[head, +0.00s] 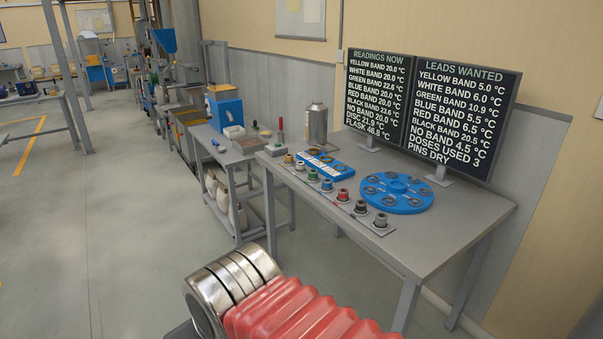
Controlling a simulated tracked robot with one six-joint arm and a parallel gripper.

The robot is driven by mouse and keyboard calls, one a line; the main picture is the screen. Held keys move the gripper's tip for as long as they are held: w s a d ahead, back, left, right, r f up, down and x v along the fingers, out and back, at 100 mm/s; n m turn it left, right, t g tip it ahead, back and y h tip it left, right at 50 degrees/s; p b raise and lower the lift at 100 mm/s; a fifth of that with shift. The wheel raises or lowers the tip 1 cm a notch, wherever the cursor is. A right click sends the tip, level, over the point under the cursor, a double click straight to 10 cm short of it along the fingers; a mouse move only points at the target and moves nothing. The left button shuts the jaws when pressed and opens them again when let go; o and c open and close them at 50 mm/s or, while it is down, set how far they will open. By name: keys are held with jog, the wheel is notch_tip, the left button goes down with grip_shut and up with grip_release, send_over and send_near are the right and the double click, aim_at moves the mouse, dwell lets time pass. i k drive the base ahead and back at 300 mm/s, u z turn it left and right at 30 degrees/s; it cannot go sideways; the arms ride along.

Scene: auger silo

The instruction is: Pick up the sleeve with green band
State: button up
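The sleeve with green band (313,175) stands in a row of small sleeves along the front left edge of the grey table (452,225). It sits between the white-banded sleeve (300,166) and the blue-banded sleeve (326,185). The red-banded (343,195), black-banded (360,207) and unbanded (380,220) sleeves follow toward the near end; the yellow-banded one (288,158) is at the far end. Red bellows and metal rings of my arm fill the bottom middle, apart from the row. My gripper's fingers are not visible.
A round blue disc (397,190) with holes, a blue block (325,163) and a metal flask (317,125) are on the table. Two dark screens (378,100) (462,115) stand behind. A cart with a blue machine (224,106) adjoins at left. Floor at left is open.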

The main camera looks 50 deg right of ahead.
aim_at(313, 173)
jog(key=z, duration=0.15)
jog(key=i, duration=1.45)
jog(key=z, duration=0.5)
jog(key=i, duration=0.7)
jog(key=z, duration=0.75)
jog(key=i, duration=0.7)
jog(key=z, duration=0.6)
jog(key=i, duration=0.55)
jog(key=z, duration=0.2)
